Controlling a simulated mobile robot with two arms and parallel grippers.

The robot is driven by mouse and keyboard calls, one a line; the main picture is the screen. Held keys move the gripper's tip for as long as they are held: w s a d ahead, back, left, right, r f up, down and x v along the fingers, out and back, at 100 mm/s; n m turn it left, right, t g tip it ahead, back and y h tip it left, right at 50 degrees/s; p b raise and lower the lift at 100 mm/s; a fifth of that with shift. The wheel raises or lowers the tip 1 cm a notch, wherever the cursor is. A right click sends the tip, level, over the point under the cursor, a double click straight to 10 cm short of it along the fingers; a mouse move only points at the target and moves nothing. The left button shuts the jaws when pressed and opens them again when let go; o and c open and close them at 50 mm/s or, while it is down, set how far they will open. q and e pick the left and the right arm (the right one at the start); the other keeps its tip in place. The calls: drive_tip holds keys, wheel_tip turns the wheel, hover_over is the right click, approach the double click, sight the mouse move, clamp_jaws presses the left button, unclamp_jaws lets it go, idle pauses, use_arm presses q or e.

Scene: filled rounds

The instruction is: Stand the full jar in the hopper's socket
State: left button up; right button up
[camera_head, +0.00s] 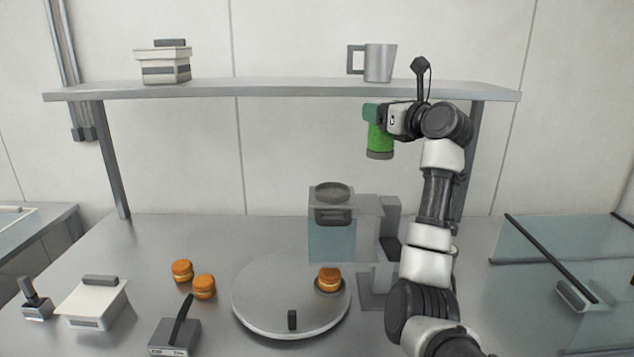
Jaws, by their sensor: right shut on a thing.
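My right gripper (384,120) is shut on a green jar (380,142) and holds it in the air just below the shelf. The jar is upright or nearly so, with a teal upper part, a bright green lower part and a grey band at its bottom end. The gripper hides part of its side. The hopper's socket (333,191) is a dark round opening on top of the grey machine (357,203). It lies lower and to the left of the jar, clearly apart from it. My left gripper is not in view.
A shelf (270,90) with a grey mug (380,63) and a lidded box (163,66) runs above. A round turntable (262,300) bears one filled round (330,279); two more (183,271) lie left of it. A white-lidded container (92,302) and a handled tool (175,337) stand at front left.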

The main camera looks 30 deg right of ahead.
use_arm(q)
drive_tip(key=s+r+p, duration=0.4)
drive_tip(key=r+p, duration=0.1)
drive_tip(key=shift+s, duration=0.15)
use_arm(e)
drive_tip(key=shift+w+a+f, duration=1.1)
drive_tip(key=shift+a+f, duration=0.25)
drive_tip(key=shift+f, duration=0.35)
drive_tip(key=shift+w+a+f, duration=1.1)
drive_tip(key=shift+a+f, duration=0.2)
drive_tip(key=shift+f, duration=0.4)
drive_tip(key=shift+w+a+f, duration=1.1)
drive_tip(key=shift+a+f, duration=0.25)
drive_tip(key=shift+f, duration=0.35)
drive_tip(key=o, duration=1)
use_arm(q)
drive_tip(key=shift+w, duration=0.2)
use_arm(e)
drive_tip(key=shift+o, duration=0.2)
